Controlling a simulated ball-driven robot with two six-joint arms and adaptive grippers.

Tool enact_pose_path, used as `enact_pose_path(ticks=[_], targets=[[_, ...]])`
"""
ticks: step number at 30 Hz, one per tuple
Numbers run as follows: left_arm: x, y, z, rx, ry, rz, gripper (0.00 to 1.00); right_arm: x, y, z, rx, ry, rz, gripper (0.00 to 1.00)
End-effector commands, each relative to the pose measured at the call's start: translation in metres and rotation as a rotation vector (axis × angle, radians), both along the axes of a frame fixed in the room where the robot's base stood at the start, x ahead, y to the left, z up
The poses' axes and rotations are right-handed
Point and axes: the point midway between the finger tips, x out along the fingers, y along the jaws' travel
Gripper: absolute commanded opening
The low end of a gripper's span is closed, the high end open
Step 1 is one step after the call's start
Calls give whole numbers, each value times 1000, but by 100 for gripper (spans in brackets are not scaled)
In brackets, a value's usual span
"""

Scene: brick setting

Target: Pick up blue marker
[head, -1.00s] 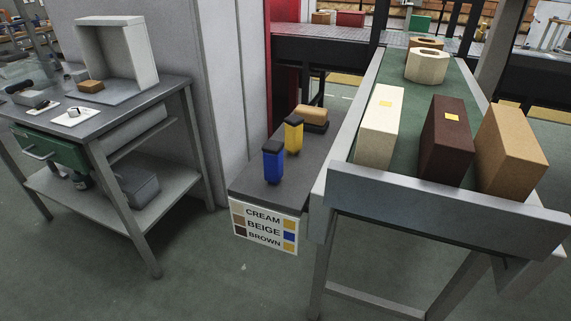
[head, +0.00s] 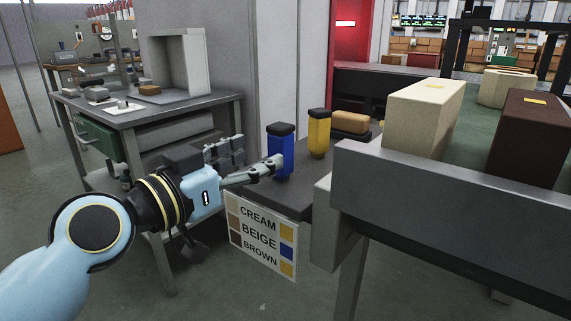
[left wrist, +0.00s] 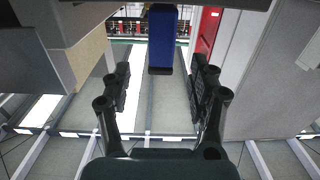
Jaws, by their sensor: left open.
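The blue marker (head: 281,157), a blue block with a dark cap, stands upright on the grey side shelf (head: 290,200). My left gripper (head: 257,157) comes in from the left, close to the marker. Its fingers are open, and one fingertip overlaps the marker's lower left side in the head view. In the left wrist view the blue marker (left wrist: 161,42) appears between and beyond the open fingers of my left gripper (left wrist: 161,78). I cannot tell whether a finger touches it. My right gripper is not in view.
A yellow marker (head: 318,134) and a tan-topped block (head: 350,124) stand behind the blue one. A label sign (head: 262,233) hangs at the shelf's front. The conveyor (head: 440,200) with large boxes lies to the right, a grey workbench (head: 150,113) to the left.

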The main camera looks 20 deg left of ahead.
Motion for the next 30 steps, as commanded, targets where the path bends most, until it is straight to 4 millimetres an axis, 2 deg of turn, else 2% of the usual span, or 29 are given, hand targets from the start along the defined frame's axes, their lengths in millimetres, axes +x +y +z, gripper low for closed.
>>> enact_pose_path(ticks=[3,8,16,25,30], targets=[[16,-5,0,1,-1,2,60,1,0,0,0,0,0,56],[27,-10,-2,1,2,0,60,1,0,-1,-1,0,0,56],[65,-23,-7,1,2,1,60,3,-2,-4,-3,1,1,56],[70,-25,-8,2,3,2,60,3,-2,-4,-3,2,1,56],[70,-25,-8,2,3,2,39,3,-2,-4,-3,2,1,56]])
